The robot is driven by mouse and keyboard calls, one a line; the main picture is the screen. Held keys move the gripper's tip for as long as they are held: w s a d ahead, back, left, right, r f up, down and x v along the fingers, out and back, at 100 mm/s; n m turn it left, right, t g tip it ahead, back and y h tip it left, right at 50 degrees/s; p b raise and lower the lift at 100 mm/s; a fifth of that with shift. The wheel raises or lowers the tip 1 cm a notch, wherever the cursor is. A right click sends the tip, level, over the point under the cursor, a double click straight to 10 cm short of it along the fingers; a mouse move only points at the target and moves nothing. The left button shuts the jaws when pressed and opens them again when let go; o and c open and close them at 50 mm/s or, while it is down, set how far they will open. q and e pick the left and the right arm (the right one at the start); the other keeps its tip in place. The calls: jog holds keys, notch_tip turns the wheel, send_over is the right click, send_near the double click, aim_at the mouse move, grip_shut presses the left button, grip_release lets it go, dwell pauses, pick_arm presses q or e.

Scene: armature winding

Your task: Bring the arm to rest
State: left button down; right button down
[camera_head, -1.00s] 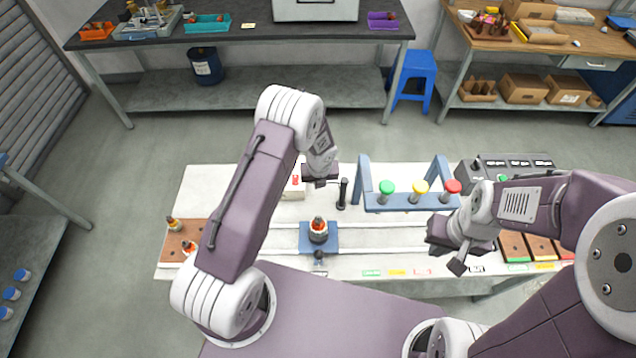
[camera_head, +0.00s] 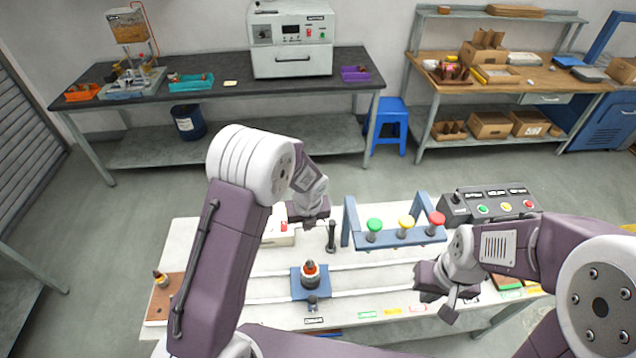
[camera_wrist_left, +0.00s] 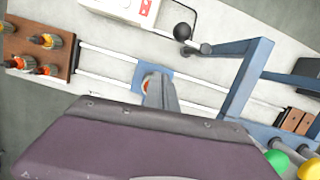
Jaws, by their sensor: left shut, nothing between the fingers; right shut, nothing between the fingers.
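My left arm comes in from the left. Its gripper (camera_head: 309,219) hangs over the white worktable, beside a white box with a red switch (camera_head: 279,231). In the left wrist view its fingers (camera_wrist_left: 160,95) are together and empty, partly covering the blue block. My right gripper (camera_head: 442,302) is shut and empty near the table's front right, touching nothing that I can see. An orange-topped armature (camera_head: 311,274) stands upright on the blue block (camera_head: 298,291) between the rails.
A blue frame (camera_head: 403,238) carries green, yellow and red knobs behind my right gripper. A black lever (camera_head: 331,236) stands by my left gripper. A control box (camera_head: 490,204) is at the back right. A brown tray (camera_head: 157,311) holds parts at the left.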

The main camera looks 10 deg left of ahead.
pick_arm(q)
jog(key=s+a+f+n+b, duration=0.2)
jog(key=s+n+b, duration=0.4)
jog(key=n, duration=1)
jog(key=s+a+f+n+g+h+b, duration=0.1)
jog(key=s+a+f+n+b, duration=0.1)
jog(key=s+n+b, duration=0.5)
jog(key=s+f+n, duration=0.1)
jog(key=s+n, duration=0.4)
jog(key=n, duration=0.4)
jog(key=shift+s+a+f, duration=0.25)
jog(key=shift+a+f, duration=0.05)
jog(key=shift+f, duration=0.1)
